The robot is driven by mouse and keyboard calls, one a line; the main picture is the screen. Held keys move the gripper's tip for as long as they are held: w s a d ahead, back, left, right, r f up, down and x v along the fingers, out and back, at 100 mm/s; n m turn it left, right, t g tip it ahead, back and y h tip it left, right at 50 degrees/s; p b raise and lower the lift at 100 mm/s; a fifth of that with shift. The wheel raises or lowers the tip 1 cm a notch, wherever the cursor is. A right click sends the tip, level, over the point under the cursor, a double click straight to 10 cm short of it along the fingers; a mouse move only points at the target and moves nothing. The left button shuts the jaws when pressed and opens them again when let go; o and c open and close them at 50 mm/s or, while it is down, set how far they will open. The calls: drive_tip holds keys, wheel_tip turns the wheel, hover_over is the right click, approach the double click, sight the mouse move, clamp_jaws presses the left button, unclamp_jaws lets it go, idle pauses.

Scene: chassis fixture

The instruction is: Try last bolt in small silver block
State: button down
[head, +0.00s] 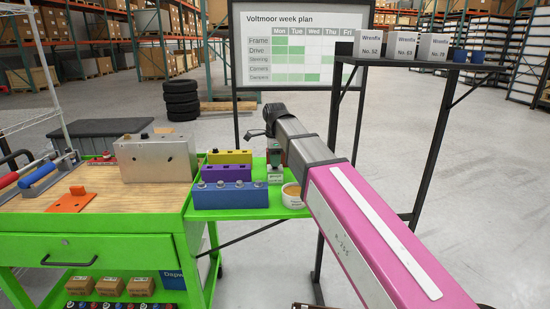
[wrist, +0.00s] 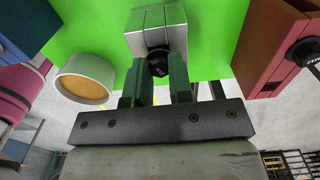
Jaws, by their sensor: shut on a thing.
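The small silver block (head: 275,179) stands on the green side shelf of the cart, and in the wrist view (wrist: 153,22) it is straight ahead of my fingers. My gripper (head: 275,163) is just above it. In the wrist view my green fingers (wrist: 158,72) are shut on a dark bolt (wrist: 157,61), whose round black end shows between the tips. The bolt is against or very close to the block; I cannot tell whether it is in a hole. In the head view the bolt is hidden by the fingers.
A white bowl (head: 293,196) with an orange inside stands close by. Blue (head: 230,199), purple (head: 225,175) and yellow (head: 229,157) blocks stand left of the silver block. A red block (wrist: 270,45) is at right in the wrist view. A dark shelf (head: 420,65) rises on the right.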

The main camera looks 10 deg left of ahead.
drive_tip(key=shift+f, duration=0.4)
drive_tip(key=c, duration=0.9)
unclamp_jaws()
drive_tip(key=shift+c, duration=0.2)
drive_tip(key=shift+r, duration=0.1)
drive_tip(key=shift+r, duration=2.95)
